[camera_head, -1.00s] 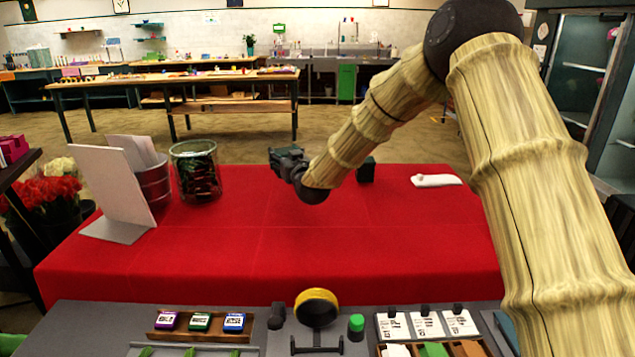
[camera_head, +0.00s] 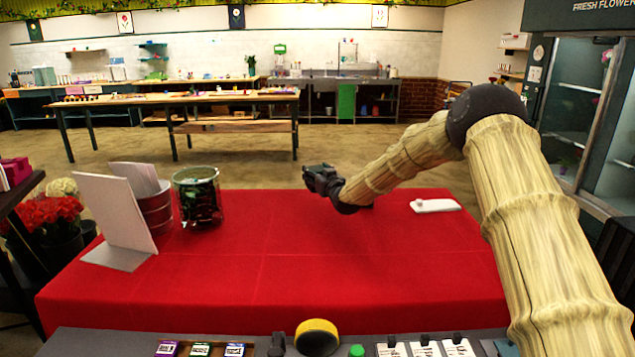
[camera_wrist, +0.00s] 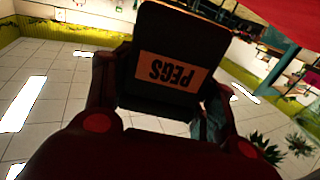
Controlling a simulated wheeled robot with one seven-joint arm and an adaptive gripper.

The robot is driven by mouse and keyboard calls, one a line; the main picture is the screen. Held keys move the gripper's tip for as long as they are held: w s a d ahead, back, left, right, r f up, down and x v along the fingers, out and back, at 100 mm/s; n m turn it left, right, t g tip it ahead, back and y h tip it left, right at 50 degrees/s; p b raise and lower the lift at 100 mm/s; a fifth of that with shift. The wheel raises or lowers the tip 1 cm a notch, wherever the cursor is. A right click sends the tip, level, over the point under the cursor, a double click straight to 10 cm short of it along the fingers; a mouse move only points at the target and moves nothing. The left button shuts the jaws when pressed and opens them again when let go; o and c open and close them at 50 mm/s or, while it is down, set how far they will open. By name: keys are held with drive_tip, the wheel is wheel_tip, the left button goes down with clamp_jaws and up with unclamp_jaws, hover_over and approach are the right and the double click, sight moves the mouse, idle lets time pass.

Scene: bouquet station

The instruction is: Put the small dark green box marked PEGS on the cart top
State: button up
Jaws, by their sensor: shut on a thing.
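The small dark box (camera_wrist: 165,45) fills the upper middle of the wrist view. Its orange label reads PEGS upside down in that picture. My gripper (camera_wrist: 160,95) is shut on the box, one finger at each side of it. In the head view my gripper (camera_head: 325,182) is above the far part of the red-covered table. The box cannot be made out there; my arm seems to hide it. I cannot tell for sure which surface is the cart top.
A glass jar (camera_head: 198,196), a metal pot (camera_head: 157,210) and a white sign stand (camera_head: 118,215) are on the red table's (camera_head: 270,280) left. A white item (camera_head: 435,206) lies at its back right. The table's middle is clear. A grey top (camera_head: 110,340) with small goods is nearest.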

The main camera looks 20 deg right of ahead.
drive_tip(key=shift+w+d, duration=0.2)
drive_tip(key=shift+d, duration=0.15)
wheel_tip(320, 180, down, 4)
drive_tip(key=shift+r+p, duration=0.2)
drive_tip(key=shift+p, duration=0.4)
drive_tip(key=shift+f+b, duration=0.3)
